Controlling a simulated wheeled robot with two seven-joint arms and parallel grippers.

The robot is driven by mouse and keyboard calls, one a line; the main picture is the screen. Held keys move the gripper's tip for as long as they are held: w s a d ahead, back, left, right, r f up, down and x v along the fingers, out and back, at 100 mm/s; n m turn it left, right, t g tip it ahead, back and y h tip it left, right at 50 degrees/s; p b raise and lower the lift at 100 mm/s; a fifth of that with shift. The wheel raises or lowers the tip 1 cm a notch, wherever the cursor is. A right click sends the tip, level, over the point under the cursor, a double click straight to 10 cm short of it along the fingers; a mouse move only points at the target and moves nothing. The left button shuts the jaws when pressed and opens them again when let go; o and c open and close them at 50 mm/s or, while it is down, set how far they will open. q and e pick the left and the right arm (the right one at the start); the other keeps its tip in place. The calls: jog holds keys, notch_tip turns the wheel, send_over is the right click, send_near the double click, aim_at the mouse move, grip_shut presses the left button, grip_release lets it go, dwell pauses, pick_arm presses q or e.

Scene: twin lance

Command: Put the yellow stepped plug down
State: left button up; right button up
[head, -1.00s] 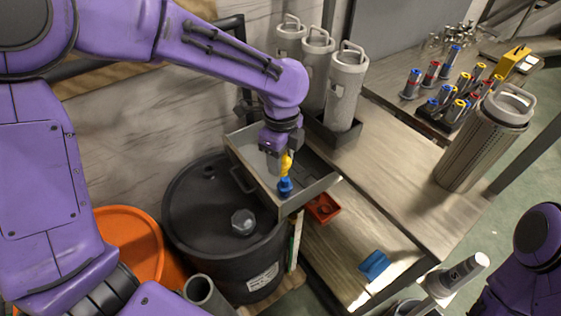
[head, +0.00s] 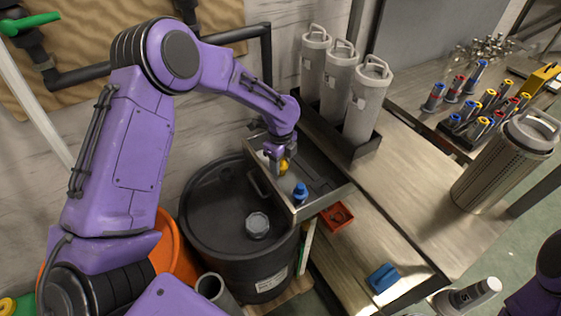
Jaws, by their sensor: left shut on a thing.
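The yellow stepped plug (head: 284,167) is at the fingertips of my left gripper (head: 278,158), which is shut on it. The gripper points down over the left part of the grey tray (head: 327,202), and the plug is low inside the tray's outline. I cannot tell whether the plug touches the tray floor. A blue plug (head: 300,194) stands upright in the tray, just right of and nearer than the yellow one. Part of my right arm shows at the lower right edge; its gripper is out of view.
A black drum (head: 205,215) stands left of the tray. Grey canisters (head: 367,103) stand in a rack behind it. The tray's right part looks clear.

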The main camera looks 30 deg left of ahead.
pick_arm(q)
jog(key=shift+f, duration=0.1)
jog(key=o, duration=0.8)
jog(key=shift+c, duration=0.2)
notch_tip(320, 180, up, 12)
jog(key=shift+d+r, duration=0.1)
jog(key=shift+r, duration=0.1)
